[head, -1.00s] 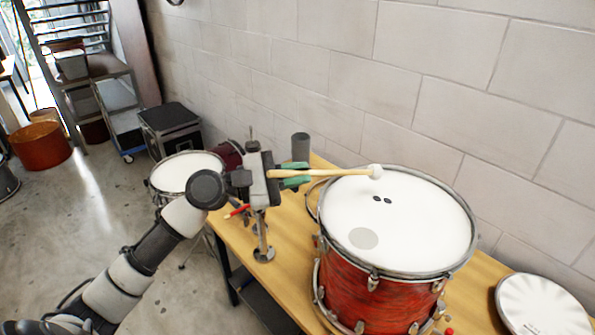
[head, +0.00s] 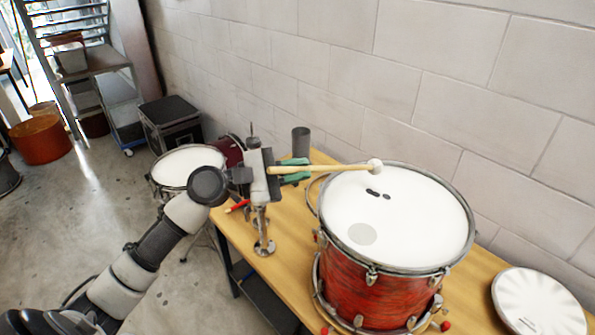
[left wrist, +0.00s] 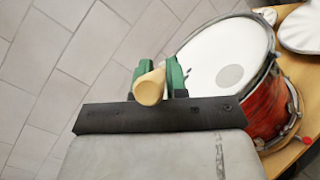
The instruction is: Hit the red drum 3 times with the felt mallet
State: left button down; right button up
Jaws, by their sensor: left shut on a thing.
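The red drum (head: 370,290) stands on the wooden bench, its white head (head: 400,225) facing up. It also shows in the left wrist view (left wrist: 268,108). My left gripper (head: 296,172) has green fingers and is shut on the wooden handle of the felt mallet (head: 335,169). The mallet points right, with its pale round head (head: 375,166) over the far left part of the drumhead. I cannot tell for sure whether it touches the skin. In the left wrist view the handle's butt end (left wrist: 150,87) sits between the fingers. My right gripper is not in view.
A white round pad (head: 540,303) lies on the bench (head: 285,285) at the right. A dark grey cylinder (head: 300,142) and a metal stand (head: 263,246) are near my left gripper. A snare drum (head: 188,166) stands behind my arm. A block wall runs behind the bench.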

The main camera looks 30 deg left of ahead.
pick_arm(q)
jog(key=shift+r, duration=0.2)
jog(key=shift+b, duration=0.3)
notch_tip(320, 180, up, 3)
jog(key=m+t+h+b, duration=0.1)
jog(key=m+h+b, duration=0.1)
jog(key=b, duration=0.6)
jog(key=shift+t+h+b, duration=0.3)
jog(key=shift+t+h, duration=0.1)
jog(key=shift+h, duration=0.3)
jog(key=shift+r+m+h, duration=0.25)
jog(key=shift+m+h, duration=0.05)
jog(key=shift+r, duration=0.25)
